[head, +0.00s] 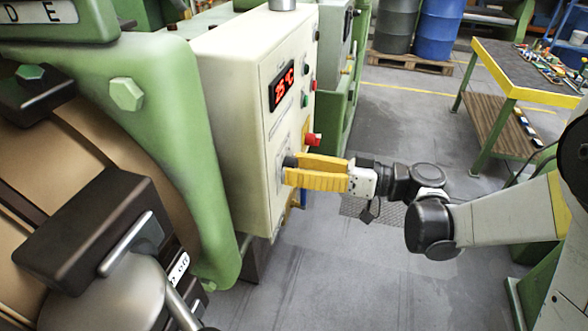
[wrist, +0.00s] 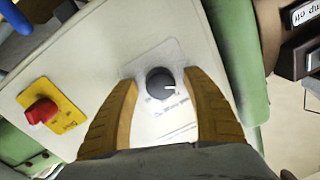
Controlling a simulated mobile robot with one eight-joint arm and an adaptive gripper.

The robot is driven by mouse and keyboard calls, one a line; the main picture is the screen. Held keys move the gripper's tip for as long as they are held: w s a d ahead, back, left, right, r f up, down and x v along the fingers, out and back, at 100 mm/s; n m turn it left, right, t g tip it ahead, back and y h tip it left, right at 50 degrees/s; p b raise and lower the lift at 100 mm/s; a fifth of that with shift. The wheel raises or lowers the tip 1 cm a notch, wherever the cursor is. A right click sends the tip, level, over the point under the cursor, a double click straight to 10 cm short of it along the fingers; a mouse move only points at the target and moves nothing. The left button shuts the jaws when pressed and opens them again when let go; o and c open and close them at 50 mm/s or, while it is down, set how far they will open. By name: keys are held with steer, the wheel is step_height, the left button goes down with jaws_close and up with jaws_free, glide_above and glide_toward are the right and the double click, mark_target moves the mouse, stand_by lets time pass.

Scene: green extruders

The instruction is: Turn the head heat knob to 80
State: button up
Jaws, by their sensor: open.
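The heat knob (wrist: 160,83) is a round dark knob with a white pointer mark, on a pale label plate on the cream control box. In the wrist view its pointer faces right; the dial lettering is too blurred to read. In the head view the knob (head: 290,161) is partly hidden by my gripper. My gripper (head: 287,170) has yellow fingers and is at the box's front face. In the wrist view my gripper (wrist: 160,90) is open, one finger on each side of the knob, with gaps between them. A red display (head: 283,87) on the box reads 25 °C.
A red switch on a yellow plate (wrist: 42,111) sits beside the knob; it also shows in the head view (head: 313,140). Small buttons (head: 305,85) line the box's edge. Green machine housing (head: 190,130) stands left. Floor right of the box is clear up to a workbench (head: 500,85).

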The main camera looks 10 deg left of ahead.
steer(key=c, duration=1.2)
steer(key=shift+m, duration=0.3)
steer(key=m+b, duration=0.1)
steer(key=m, duration=0.6)
steer(key=shift+b, duration=0.3)
steer(key=m, duration=0.4)
steer(key=shift+s+m+t+y+b, duration=0.1)
steer(key=shift+m+t+y+b, duration=0.2)
steer(key=shift+m, duration=2.1)
